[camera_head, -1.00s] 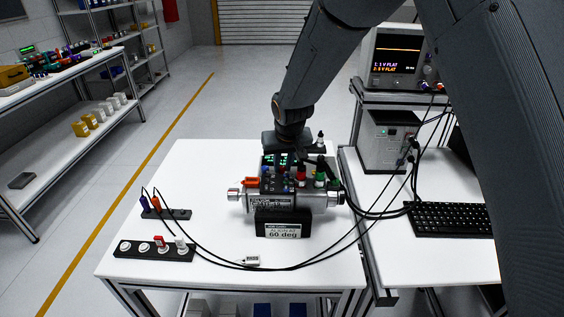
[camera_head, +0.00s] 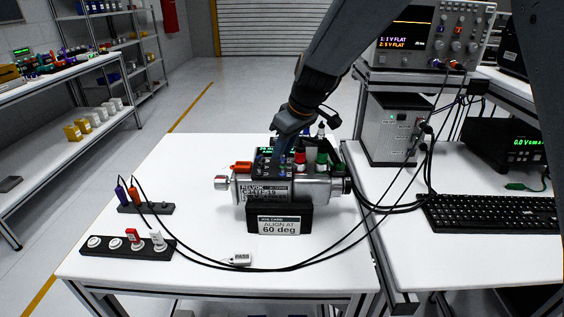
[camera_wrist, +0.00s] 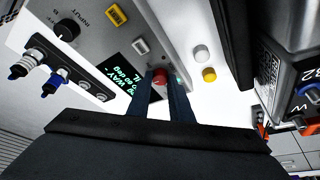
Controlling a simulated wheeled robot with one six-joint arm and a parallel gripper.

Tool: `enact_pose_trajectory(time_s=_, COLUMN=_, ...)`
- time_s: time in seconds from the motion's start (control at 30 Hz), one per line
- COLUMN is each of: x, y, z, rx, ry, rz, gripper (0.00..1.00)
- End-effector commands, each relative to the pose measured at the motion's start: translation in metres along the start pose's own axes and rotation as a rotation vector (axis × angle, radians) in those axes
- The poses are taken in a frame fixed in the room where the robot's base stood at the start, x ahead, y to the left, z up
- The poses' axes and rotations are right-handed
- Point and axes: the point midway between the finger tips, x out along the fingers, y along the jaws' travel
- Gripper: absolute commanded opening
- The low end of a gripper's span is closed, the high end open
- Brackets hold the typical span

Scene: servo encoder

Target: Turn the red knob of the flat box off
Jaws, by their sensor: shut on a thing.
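In the wrist view the red knob (camera_wrist: 160,76) is on the face of the grey flat box (camera_wrist: 98,50), beside a green-lit display (camera_wrist: 128,78). My gripper (camera_wrist: 161,84) is shut on the red knob, with a dark blue finger on each side of it. In the head view my gripper (camera_head: 284,150) reaches down behind the silver servo encoder (camera_head: 318,190). There the encoder and its terminals hide the knob and most of the flat box.
The encoder stands on the white table behind a card (camera_head: 279,219) reading "ALIGN AT 60 deg". Black cables loop over the table. Two black strips (camera_head: 126,246) lie at the left. A keyboard (camera_head: 490,213) and instruments stand at the right.

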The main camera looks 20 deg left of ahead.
Motion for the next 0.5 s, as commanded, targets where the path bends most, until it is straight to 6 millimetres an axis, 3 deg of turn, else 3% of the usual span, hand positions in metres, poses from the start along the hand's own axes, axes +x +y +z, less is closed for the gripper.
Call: enact_pose_trajectory(time_s=0.5, x=0.0002, y=0.0008, z=0.0010, rx=-0.086, ry=-0.002, rz=-0.037, gripper=0.00)
